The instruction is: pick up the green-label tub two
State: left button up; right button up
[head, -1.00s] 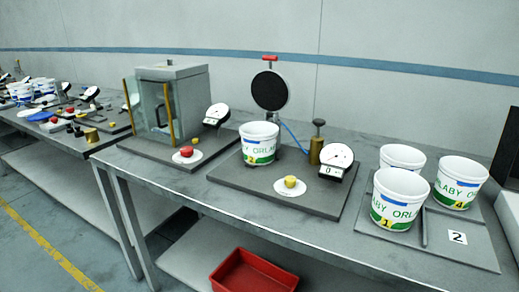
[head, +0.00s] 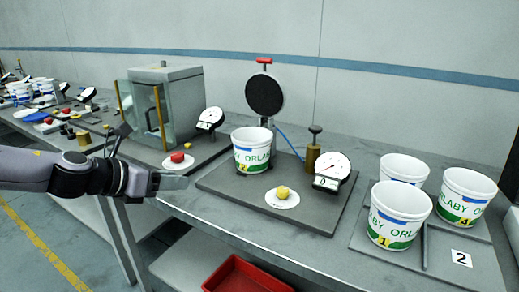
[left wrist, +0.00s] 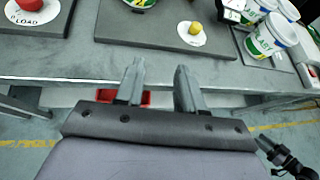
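The tub with the green label and number 2 (head: 252,152) is white and stands upright on the grey plate in the middle of the bench, in the head view. My left gripper (head: 176,182) is at the bench's front edge, left of and nearer than this tub, not touching it. In the left wrist view its two fingers (left wrist: 158,88) are apart with nothing between them. Only a sliver of the tub may show at that view's top edge. A dark jointed part, probably my right gripper (left wrist: 288,158), shows at the lower right there; its fingers are unclear.
Tub 1 (head: 398,216), tub 4 (head: 464,198) and another tub (head: 403,169) stand on a tray at right. A yellow knob (head: 283,192), a dial (head: 332,170) and a black disc (head: 264,94) are around tub 2. A red bin (head: 245,276) is below.

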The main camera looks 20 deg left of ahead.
aim_at(252, 145)
jog(key=i+l, duration=0.15)
jog(key=i, duration=0.25)
jog(key=i+l, duration=0.2)
jog(key=i, duration=0.2)
